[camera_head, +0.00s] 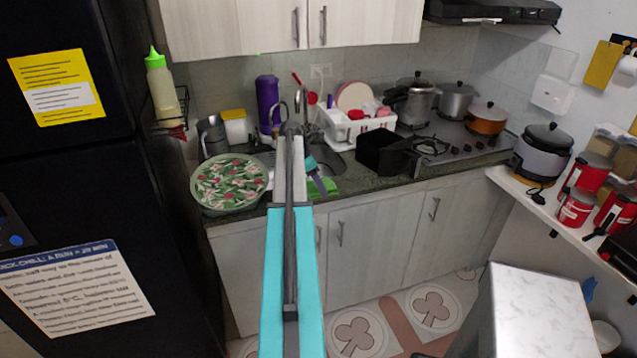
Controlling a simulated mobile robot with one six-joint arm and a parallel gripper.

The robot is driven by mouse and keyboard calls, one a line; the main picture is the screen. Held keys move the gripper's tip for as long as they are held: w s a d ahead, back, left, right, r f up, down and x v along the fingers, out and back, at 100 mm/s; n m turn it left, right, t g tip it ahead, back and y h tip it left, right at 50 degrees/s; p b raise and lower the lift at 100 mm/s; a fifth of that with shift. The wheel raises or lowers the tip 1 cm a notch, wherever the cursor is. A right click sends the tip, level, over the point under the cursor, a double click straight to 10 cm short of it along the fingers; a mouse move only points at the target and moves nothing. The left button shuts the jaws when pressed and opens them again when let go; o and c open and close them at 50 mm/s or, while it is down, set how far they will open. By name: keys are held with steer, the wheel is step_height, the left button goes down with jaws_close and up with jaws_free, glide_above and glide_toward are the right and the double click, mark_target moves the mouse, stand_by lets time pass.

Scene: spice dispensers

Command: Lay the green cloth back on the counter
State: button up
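The green cloth (327,188) shows as a small bright green patch at the counter's front edge, just below the sink. It looks bunched, and part of it is hidden behind my gripper. My gripper (321,188) comes down from the end of my cyan and grey arm and overlaps the cloth in the picture. Its fingers are too small to tell whether they are open or shut on the cloth. I cannot tell whether the cloth rests on the dark counter (385,183) or is held just above it.
A floral bowl (230,183) stands left of the sink (335,163). A black box (385,152) stands on its right, before the stove (455,145). A white dish rack (355,125) and purple bottle (267,103) are behind. A black fridge (100,200) fills the left.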

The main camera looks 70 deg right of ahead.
steer(key=shift+f, duration=0.1)
steer(key=o, duration=1.1)
steer(key=shift+r, duration=0.2)
steer(key=shift+b+v, duration=1.55)
steer(key=shift+v, duration=4.45)
steer(key=shift+s+f, duration=0.1)
